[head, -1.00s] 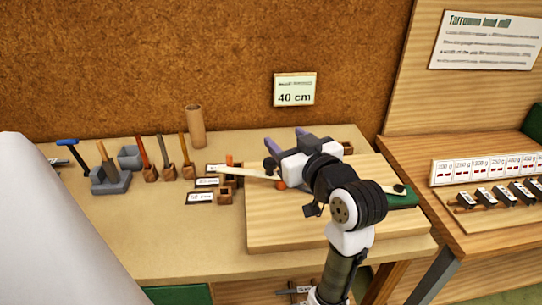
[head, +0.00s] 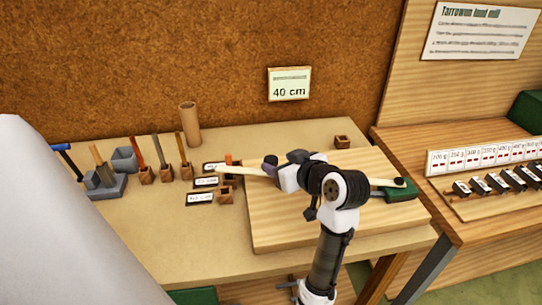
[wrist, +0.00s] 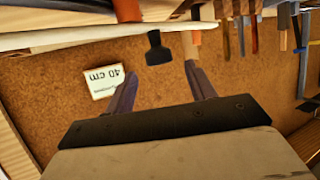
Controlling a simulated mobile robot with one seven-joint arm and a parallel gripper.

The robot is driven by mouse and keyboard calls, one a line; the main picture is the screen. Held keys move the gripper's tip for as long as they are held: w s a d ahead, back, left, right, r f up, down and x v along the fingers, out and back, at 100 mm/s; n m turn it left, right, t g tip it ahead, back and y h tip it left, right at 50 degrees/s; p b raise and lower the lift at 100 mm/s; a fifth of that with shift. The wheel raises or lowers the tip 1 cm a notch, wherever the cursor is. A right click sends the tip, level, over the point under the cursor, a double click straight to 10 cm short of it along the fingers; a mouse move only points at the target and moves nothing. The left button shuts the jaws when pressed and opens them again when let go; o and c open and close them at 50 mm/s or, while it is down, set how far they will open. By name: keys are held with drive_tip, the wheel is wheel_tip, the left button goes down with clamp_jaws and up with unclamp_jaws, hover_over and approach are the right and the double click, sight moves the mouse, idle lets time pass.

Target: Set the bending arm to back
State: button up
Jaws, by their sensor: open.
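The bending arm (head: 240,169) is a long pale bar across the wooden board. Its right end sits at a dark pivot on a green block (head: 400,193); its left end reaches past the board's left edge. My gripper (head: 271,161) is over the middle of the bar and hides that part. In the wrist view the pale bar (wrist: 60,36) runs across the top, beyond my open fingers (wrist: 162,70). A dark block-shaped piece (wrist: 157,50) shows between the fingertips, with nothing clearly gripped. I cannot tell whether a finger touches the bar.
The wooden board (head: 290,232) lies on the bench. Several tools in holders (head: 160,160), a cardboard tube (head: 190,124) and small labels (head: 200,198) stand left. A 40 cm sign (head: 289,84) hangs behind. A side table with weights (head: 497,181) is right.

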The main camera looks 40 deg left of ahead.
sight(272, 159)
drive_tip(key=shift+p+x, duration=0.35)
drive_tip(key=shift+x, duration=2.25)
clamp_jaws()
